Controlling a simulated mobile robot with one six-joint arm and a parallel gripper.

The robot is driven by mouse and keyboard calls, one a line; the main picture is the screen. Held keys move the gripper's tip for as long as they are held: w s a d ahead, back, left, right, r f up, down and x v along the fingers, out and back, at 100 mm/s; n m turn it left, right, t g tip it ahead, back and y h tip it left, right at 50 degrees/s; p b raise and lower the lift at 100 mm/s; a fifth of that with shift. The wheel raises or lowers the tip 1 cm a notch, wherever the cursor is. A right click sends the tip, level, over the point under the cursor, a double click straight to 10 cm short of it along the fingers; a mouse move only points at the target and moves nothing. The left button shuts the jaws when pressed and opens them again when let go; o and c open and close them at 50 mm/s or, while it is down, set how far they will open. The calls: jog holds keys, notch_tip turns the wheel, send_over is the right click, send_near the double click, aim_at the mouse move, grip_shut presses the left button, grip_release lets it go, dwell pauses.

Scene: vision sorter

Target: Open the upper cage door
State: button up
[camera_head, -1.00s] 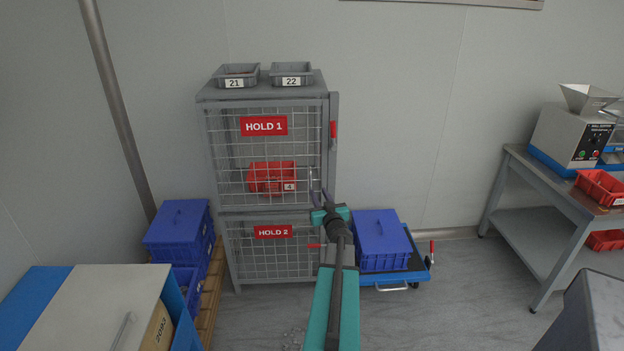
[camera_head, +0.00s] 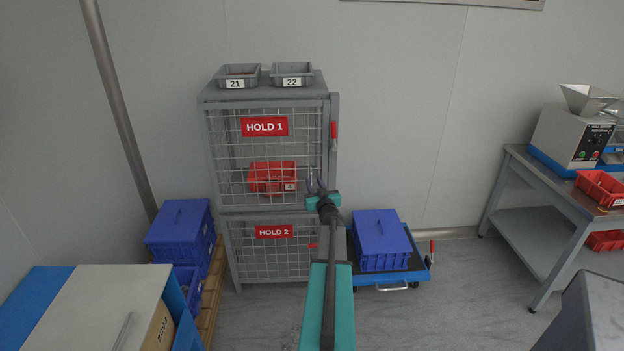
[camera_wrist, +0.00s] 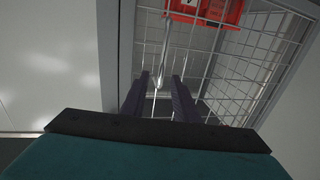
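The upper cage door (camera_head: 225,150), a wire mesh panel with a red HOLD 1 sign (camera_head: 264,126), looks shut in its grey frame. A slim silver bar handle (camera_wrist: 165,50) stands near the door's frame edge in the wrist view. My gripper (camera_head: 316,184) is at the lower right part of this door. In the wrist view my gripper (camera_wrist: 161,82) is open, its two dark fingers apart, with one end of the handle showing between the tips. I cannot tell whether the fingers touch it.
A red bin (camera_head: 272,177) sits behind the mesh. A red lever (camera_head: 333,130) is on the right frame post. The lower HOLD 2 door (camera_head: 270,262) is below. A blue crate on a trolley (camera_head: 381,240) stands close on the right; blue crates (camera_head: 180,222) stand left.

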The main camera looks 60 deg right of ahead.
jog(key=shift+x, duration=2.1)
grip_shut()
jog(key=shift+s, duration=0.1)
